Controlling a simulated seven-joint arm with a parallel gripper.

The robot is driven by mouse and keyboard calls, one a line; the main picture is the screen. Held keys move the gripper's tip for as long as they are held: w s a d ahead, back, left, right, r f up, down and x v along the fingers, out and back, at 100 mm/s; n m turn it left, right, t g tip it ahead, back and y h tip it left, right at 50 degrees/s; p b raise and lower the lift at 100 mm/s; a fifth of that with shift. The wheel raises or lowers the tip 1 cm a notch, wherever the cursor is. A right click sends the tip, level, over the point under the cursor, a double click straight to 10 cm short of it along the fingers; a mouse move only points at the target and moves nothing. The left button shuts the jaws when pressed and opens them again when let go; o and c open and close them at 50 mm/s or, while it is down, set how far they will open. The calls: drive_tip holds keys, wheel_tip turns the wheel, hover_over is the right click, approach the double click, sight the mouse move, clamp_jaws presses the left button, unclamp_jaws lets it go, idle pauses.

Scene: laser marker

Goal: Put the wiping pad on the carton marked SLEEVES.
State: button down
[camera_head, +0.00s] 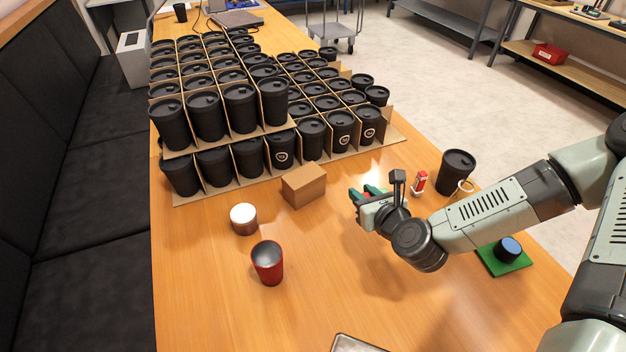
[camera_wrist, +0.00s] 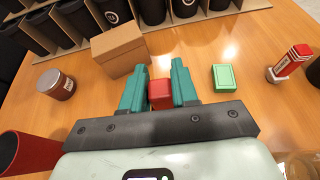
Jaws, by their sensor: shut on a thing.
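My gripper (camera_head: 366,192) is over the table, just right of a plain brown cardboard carton (camera_head: 303,185). In the wrist view its two green fingers (camera_wrist: 160,88) are shut on a small red block (camera_wrist: 160,96), possibly the wiping pad. The carton (camera_wrist: 118,50) stands ahead and left of the fingertips there, apart from the block. I can read no SLEEVES marking on its visible faces. A green rectangular block (camera_wrist: 224,77) lies on the table right of the fingers.
Stacked trays of black lidded cups (camera_head: 240,165) fill the far side. A tin (camera_head: 243,219) and a red cup (camera_head: 267,263) stand front left. A red-and-white item (camera_head: 419,183), a black cup (camera_head: 456,172) and a green mat (camera_head: 487,258) are on the right.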

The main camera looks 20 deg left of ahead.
drive_tip(key=w+a+r, duration=0.3)
drive_tip(key=w+a, duration=0.1)
drive_tip(key=a, duration=0.4)
wheel_tip(320, 180, up, 5)
hover_over(303, 173)
drive_tip(key=shift+n+g+y, duration=0.3)
drive_tip(key=shift+n, duration=0.1)
wheel_tip(303, 173, down, 9)
drive_tip(key=shift+f, duration=0.15)
drive_tip(key=shift+f, duration=0.15)
drive_tip(key=c, duration=0.9)
unclamp_jaws()
drive_tip(key=shift+o, duration=0.2)
drive_tip(key=v, duration=1.2)
drive_tip(key=shift+r, duration=0.25)
